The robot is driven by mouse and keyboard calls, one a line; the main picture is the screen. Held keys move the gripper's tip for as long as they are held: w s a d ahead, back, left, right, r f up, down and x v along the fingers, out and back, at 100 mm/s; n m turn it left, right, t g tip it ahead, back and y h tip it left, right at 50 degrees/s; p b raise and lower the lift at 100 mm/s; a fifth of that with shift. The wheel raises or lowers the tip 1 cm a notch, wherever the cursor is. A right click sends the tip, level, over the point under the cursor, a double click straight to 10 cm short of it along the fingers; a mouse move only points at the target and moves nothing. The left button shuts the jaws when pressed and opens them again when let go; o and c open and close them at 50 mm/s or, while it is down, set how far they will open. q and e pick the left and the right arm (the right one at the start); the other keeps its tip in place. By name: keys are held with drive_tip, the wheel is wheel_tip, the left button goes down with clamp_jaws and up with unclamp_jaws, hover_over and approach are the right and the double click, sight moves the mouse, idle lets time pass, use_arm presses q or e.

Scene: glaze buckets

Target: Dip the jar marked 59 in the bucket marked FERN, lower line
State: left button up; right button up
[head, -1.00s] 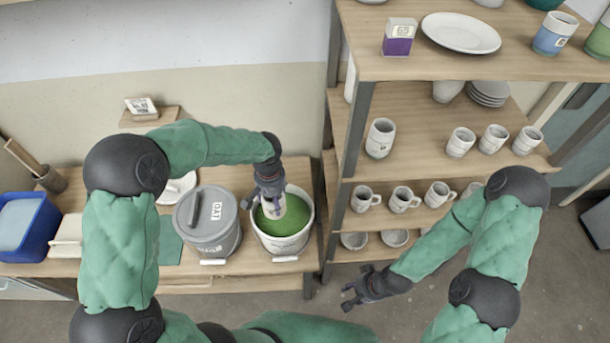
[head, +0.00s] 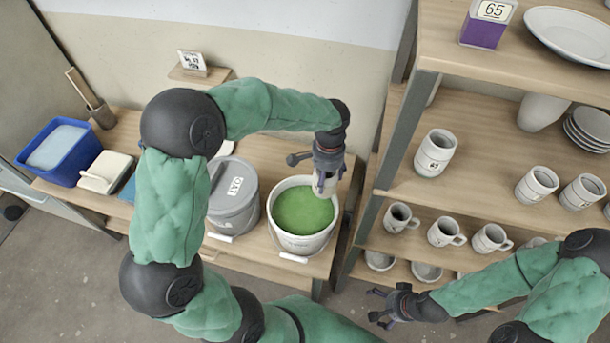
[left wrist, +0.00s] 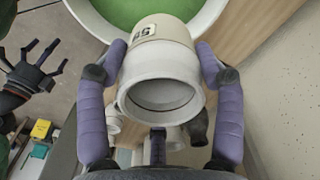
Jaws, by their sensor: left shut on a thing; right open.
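My left gripper (head: 327,180) is shut on a pale jar (head: 325,186), which is held at the back right rim of an open white bucket (head: 299,243) of green glaze. In the left wrist view, the jar (left wrist: 160,75) sits between both fingers (left wrist: 160,62), its open end toward the camera. Its label appears upside down and seems to read 59. The jar is white near the open end and cream around the label; its far end is hidden. The bucket's marking is not readable. My right gripper (head: 388,306) is open and empty below the shelf.
A grey lidded bucket (head: 234,195) stands left of the green one. Shelves at the right hold a marked jar (head: 435,153), cups (head: 447,231) and plates (head: 570,35). A blue tub (head: 58,150) stands at the far left.

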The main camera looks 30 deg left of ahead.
use_arm(q)
drive_tip(key=s+a+r+m+p, duration=0.35)
drive_tip(key=s+m+p, duration=0.25)
drive_tip(key=m, duration=0.5)
use_arm(e)
wheel_tip(320, 180, up, 7)
use_arm(q)
wheel_tip(320, 180, down, 9)
drive_tip(key=b, duration=0.5)
drive_tip(key=shift+a+f+b, duration=0.15)
drive_tip(key=shift+a+b, duration=0.1)
drive_tip(key=shift+b, duration=0.1)
use_arm(e)
wheel_tip(320, 180, down, 6)
use_arm(q)
wheel_tip(320, 180, down, 5)
drive_tip(key=b, duration=0.3)
use_arm(e)
wheel_tip(320, 180, down, 3)
drive_tip(key=shift+w+r, duration=0.1)
use_arm(q)
drive_tip(key=shift+r, duration=0.2)
use_arm(e)
drive_tip(key=shift+r, duration=0.1)
idle(2.2)
